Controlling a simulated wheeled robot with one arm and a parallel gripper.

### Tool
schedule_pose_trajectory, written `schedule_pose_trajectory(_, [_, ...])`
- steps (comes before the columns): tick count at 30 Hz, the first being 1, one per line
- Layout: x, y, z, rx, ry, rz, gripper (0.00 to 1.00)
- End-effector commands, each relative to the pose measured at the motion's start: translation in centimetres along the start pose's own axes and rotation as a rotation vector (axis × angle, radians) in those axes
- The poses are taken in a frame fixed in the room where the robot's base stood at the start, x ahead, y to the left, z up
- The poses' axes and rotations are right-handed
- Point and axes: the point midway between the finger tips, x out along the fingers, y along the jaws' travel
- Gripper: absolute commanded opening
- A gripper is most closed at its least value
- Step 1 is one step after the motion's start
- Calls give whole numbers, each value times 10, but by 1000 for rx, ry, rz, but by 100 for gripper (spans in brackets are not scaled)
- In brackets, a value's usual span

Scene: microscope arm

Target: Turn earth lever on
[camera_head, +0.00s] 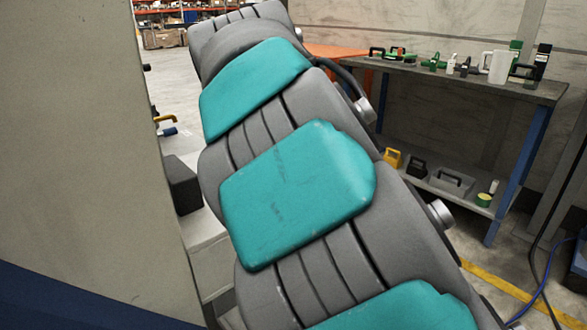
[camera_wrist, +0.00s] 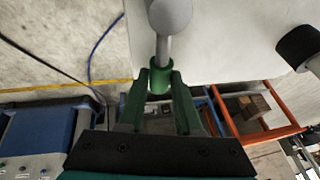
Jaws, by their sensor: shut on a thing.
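In the wrist view a grey lever shaft (camera_wrist: 163,48) runs from a rounded grey knob at the top edge down to a green sleeve (camera_wrist: 159,82). I take this as the earth lever; no label shows. My gripper (camera_wrist: 161,76) has its two green fingers closed around the green sleeve, one on each side. In the head view neither the gripper nor this green lever shows; the grey and teal arm covers much of the middle.
A pale panel (camera_wrist: 225,40) stands behind the lever, with a black knob (camera_wrist: 300,47) at right. In the head view, a yellow handle (camera_head: 165,118) and a blue handle (camera_head: 168,131) show left of my arm. A workbench (camera_head: 470,82) with tools stands at right.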

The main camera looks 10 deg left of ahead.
Motion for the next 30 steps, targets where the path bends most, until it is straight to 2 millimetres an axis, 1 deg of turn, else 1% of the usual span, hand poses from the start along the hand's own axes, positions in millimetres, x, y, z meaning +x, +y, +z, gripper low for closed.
schedule_pose_trajectory(11, [1,1,2,2,0,7,0])
schedule_pose_trajectory(12, [1,1,2,2,0,7,35])
schedule_pose_trajectory(19, [0,0,2,2,0,4,61])
schedule_pose_trajectory(20, [0,0,2,2,1,4,63])
schedule_pose_trajectory(27, [-1,0,1,1,1,2,63])
schedule_pose_trajectory(30, [-5,-1,1,1,1,1,63])
